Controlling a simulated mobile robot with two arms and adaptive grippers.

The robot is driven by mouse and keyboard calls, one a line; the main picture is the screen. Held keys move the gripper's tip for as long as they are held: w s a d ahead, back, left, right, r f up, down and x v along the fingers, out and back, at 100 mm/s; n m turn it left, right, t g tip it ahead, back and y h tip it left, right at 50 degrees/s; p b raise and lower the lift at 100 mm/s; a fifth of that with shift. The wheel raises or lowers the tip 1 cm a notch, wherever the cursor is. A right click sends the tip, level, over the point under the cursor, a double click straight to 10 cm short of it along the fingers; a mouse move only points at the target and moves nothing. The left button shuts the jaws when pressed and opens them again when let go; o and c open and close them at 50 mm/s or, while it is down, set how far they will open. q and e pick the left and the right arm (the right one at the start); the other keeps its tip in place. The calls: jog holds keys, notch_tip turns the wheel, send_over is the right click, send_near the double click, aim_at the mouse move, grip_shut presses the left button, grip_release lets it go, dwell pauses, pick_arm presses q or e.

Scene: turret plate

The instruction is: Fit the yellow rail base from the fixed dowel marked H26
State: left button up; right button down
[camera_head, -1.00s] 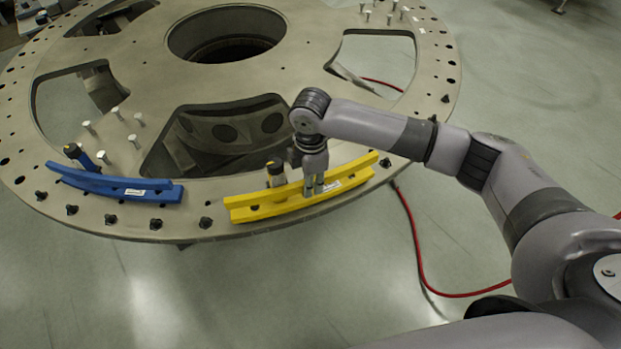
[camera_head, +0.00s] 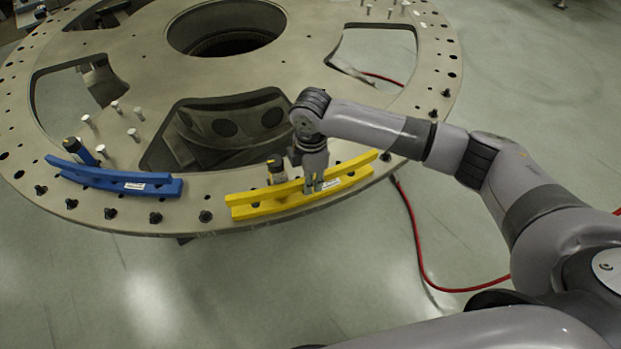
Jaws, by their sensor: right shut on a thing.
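The yellow rail base (camera_head: 266,207) lies along the front rim of the round turret plate (camera_head: 190,212), right of centre. It is long, slightly curved and has a groove along its length. My right gripper (camera_head: 314,188) points down at it, right of its middle, with its fingers shut on the yellow rail base. A dark fixture with a yellow top (camera_head: 276,171) stands just behind the rail. The H26 mark and the dowel cannot be made out. Whether the rail sits flat on the plate is hard to tell. My left gripper is not in view.
A blue rail (camera_head: 118,180) lies on the rim to the left, with a similar dark fixture (camera_head: 80,151) behind it. Several black knobs and pale pins stand on the plate. A red cable (camera_head: 418,250) runs across the floor at the right.

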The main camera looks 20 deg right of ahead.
jog(key=c, duration=1.4)
grip_release()
jog(key=shift+s, duration=0.1)
jog(key=shift+c, duration=0.2)
jog(key=shift+s+f, duration=0.1)
jog(key=shift+f, duration=0.05)
notch_tip(320, 180, up, 12)
jog(key=shift+r, duration=0.2)
jog(key=shift+f, duration=0.1)
